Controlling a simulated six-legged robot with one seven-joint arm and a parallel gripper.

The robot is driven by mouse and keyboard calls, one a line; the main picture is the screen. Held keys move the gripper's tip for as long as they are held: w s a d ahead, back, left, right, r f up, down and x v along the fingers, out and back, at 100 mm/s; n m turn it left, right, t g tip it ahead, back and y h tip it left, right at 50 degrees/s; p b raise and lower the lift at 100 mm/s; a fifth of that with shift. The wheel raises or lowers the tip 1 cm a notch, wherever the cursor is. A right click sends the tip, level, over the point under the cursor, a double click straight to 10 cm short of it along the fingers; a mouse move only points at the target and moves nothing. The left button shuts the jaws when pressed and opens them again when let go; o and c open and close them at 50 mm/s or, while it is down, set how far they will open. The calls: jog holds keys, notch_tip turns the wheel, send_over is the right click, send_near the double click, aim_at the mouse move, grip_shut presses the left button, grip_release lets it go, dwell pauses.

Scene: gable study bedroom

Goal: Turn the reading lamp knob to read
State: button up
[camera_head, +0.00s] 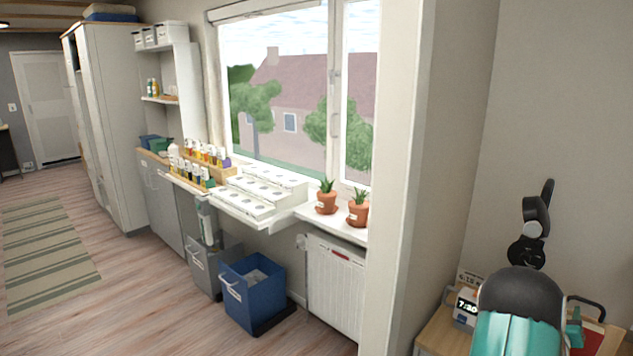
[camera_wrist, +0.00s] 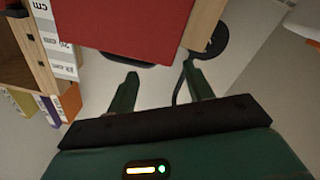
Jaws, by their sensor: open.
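My gripper (camera_wrist: 160,72) is open in the wrist view, its two dark green fingers apart with nothing between them. Just beyond the right fingertip is a black rounded part with a thin curved black stem (camera_wrist: 176,92), which may belong to the reading lamp. In the head view a black curved bar (camera_head: 588,303) shows at the lower right, perhaps the same thing. I cannot make out the lamp's knob or its markings in either view. My own arm covers much of that corner in the head view.
In the wrist view a red flat object (camera_wrist: 120,25) lies close above the fingers, and a wooden box (camera_wrist: 30,50) stands left. In the head view a digital clock (camera_head: 466,306) stands on a wooden surface (camera_head: 436,335). A blue bin (camera_head: 252,296) stands under the window ledge.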

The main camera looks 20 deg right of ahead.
jog(key=w+a+r+t+y, duration=0.1)
jog(key=w+a+r+y, duration=0.45)
jog(key=w+a, duration=0.7)
jog(key=w+a+r+n+t+y, duration=0.15)
jog(key=a+r, duration=0.25)
jog(key=a, duration=0.8)
jog(key=w+a+r+g+y, duration=0.1)
jog(key=a+r+y, duration=0.25)
jog(key=a, duration=0.75)
jog(key=s+a+r+n+y, duration=0.1)
jog(key=s+a+y, duration=0.15)
jog(key=a, duration=0.65)
jog(key=s+a+r+n+y, duration=0.1)
jog(key=s+a+r+n, duration=0.15)
jog(key=a, duration=0.65)
jog(key=s+a+f+n+g+y, duration=0.2)
jog(key=s+a+g, duration=0.1)
jog(key=s+a, duration=1)
jog(key=shift+s+g+y, duration=0.3)
jog(key=shift+s+g, duration=0.05)
jog(key=shift+s, duration=0.8)
